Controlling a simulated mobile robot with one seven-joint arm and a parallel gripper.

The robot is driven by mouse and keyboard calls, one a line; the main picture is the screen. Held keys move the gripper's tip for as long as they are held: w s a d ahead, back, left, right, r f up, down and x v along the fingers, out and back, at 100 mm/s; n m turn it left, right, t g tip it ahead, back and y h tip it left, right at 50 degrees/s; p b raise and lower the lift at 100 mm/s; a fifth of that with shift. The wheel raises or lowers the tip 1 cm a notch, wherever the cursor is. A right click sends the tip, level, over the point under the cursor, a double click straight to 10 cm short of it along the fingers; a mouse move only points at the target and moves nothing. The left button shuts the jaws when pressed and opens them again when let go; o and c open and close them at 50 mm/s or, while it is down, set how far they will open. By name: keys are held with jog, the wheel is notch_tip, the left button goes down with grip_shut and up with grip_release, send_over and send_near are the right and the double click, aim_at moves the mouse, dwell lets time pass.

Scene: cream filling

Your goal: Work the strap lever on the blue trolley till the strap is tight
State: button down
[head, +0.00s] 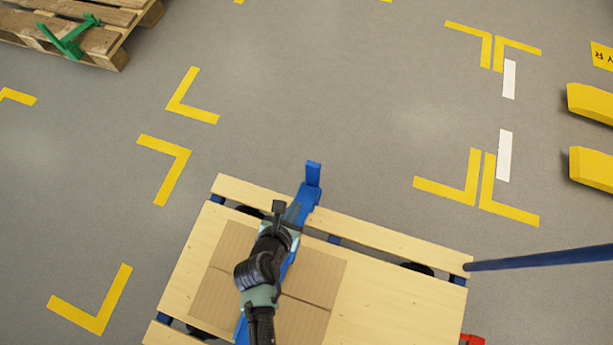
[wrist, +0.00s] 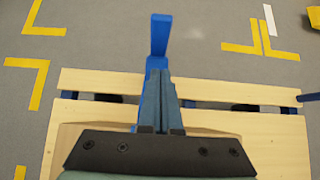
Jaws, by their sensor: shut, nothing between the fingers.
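The trolley has a pale slatted wooden deck (head: 390,290) on blue parts. It also shows in the wrist view (wrist: 275,125). A cardboard box (head: 318,283) lies on the deck with a blue strap (head: 291,258) running over it. The blue strap lever (head: 313,174) stands up at the far edge of the deck; in the wrist view the lever (wrist: 160,35) rises straight ahead of the fingers. My gripper (head: 291,211) is over the far end of the strap, just short of the lever. Its fingers (wrist: 160,85) are shut and empty. Whether they touch the strap or lever is unclear. My arm hides part of the box and strap.
A blue bar (head: 540,259) sticks out from the trolley's right side. A wooden pallet (head: 105,40) with a green piece (head: 68,40) is at the upper left. Yellow blocks (head: 592,167) stand at the right edge. The grey floor (head: 340,90) beyond the trolley is clear.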

aim_at(312, 172)
jog(key=b+x, duration=0.2)
jog(key=x, duration=0.2)
jog(key=r+b+x, duration=0.1)
jog(key=b+x, duration=0.1)
jog(key=x, duration=0.2)
jog(key=w+b+x, duration=0.1)
jog(key=b+x, duration=0.2)
jog(key=x, duration=0.1)
jog(key=shift+w+d+r, duration=0.15)
jog(key=shift+d, duration=0.1)
jog(key=shift+w+d+r, duration=0.1)
jog(key=shift+w+d, duration=0.05)
jog(key=shift+w, duration=0.4)
jog(key=shift+r, duration=0.1)
